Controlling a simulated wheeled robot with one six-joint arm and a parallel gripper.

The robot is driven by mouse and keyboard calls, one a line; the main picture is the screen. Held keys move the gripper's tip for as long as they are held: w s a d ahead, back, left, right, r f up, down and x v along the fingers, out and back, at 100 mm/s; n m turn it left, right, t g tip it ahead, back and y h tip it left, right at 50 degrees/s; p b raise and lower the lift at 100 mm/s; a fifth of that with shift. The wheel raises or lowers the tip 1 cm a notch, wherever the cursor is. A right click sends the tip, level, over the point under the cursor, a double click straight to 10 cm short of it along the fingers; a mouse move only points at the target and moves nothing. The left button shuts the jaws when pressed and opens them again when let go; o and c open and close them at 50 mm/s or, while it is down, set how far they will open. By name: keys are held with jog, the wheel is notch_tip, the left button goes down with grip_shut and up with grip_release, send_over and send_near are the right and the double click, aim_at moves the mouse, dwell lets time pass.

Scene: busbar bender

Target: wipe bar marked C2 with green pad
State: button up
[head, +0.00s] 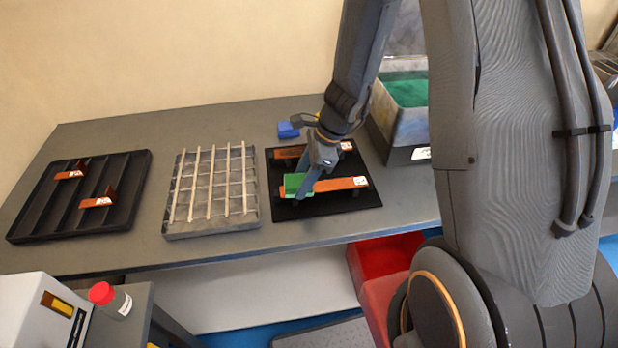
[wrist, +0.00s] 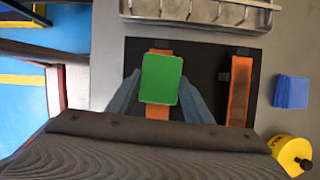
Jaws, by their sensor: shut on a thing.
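My gripper (head: 307,188) is shut on the green pad (head: 294,184). In the wrist view the green pad (wrist: 161,79) sits between the two fingertips, over a copper bar (wrist: 158,112). In the head view this nearer bar (head: 341,184) lies on supports on the black mat (head: 368,202), with a white label at its right end. The pad is at the bar's left part; I cannot tell if it touches. A second copper bar (wrist: 239,88) lies parallel on the mat, and it shows behind my gripper in the head view (head: 289,152). The label marks are too small to read.
A black slotted tray (head: 47,217) with two bent copper pieces stands at the far left. A grey rack with pale rods (head: 211,230) stands left of the mat. A blue block (head: 287,130), a yellow item (wrist: 288,149) and a green-lined box (head: 392,134) are close by.

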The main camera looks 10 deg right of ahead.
notch_tip(320, 180, up, 3)
jog(key=shift+s+f+p, duration=0.1)
jog(key=shift+f+p, duration=0.1)
jog(key=shift+p, duration=0.75)
notch_tip(320, 180, up, 6)
jog(key=p, duration=0.5)
jog(key=shift+f, duration=0.2)
jog(key=shift+f, duration=0.1)
